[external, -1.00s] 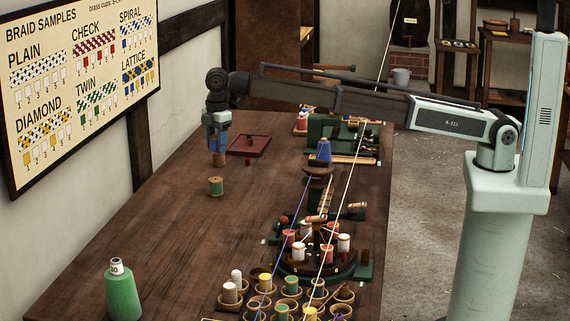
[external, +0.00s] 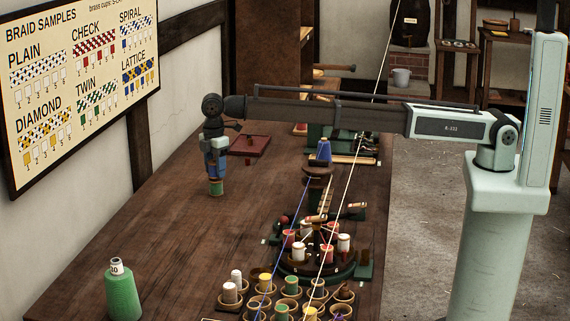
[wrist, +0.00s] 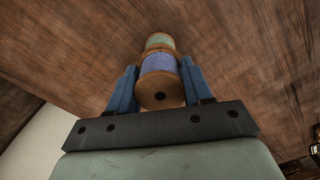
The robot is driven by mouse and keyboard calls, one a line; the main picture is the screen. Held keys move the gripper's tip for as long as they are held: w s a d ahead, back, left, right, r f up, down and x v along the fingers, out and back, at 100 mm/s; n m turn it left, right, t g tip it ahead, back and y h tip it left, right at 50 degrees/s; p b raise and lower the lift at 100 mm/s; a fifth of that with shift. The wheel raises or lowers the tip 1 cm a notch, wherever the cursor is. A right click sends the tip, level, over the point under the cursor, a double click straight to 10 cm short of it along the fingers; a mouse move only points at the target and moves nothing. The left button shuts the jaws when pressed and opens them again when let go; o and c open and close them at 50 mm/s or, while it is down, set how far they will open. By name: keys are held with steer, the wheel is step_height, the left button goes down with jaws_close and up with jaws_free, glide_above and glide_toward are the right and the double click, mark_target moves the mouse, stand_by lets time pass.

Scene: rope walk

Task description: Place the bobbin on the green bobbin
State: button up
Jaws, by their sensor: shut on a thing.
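My gripper (external: 216,169) is shut on a bobbin with blue thread and wooden ends, and the blue bobbin (wrist: 158,64) shows between the two blue fingers in the wrist view. The green bobbin (external: 216,188) stands upright on the table, directly below my gripper. In the wrist view the green bobbin (wrist: 159,41) shows just beyond the far end of the blue bobbin, nearly in line with it. The two look touching or almost touching; I cannot tell if a small gap is left. In the external view the fingers mostly hide the blue bobbin.
A large green thread cone (external: 122,293) stands at the front left of the table. A dark red tray (external: 250,146) lies behind my gripper. Cups with bobbins (external: 292,286) and a braiding stand crowd the right side. The wood around the green bobbin is clear.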

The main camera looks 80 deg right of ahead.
steer(key=shift+f, duration=0.35)
steer(key=o, duration=1)
steer(key=shift+f, duration=0.1)
step_height(320, 180, up, 12)
steer(key=shift+r, duration=0.15)
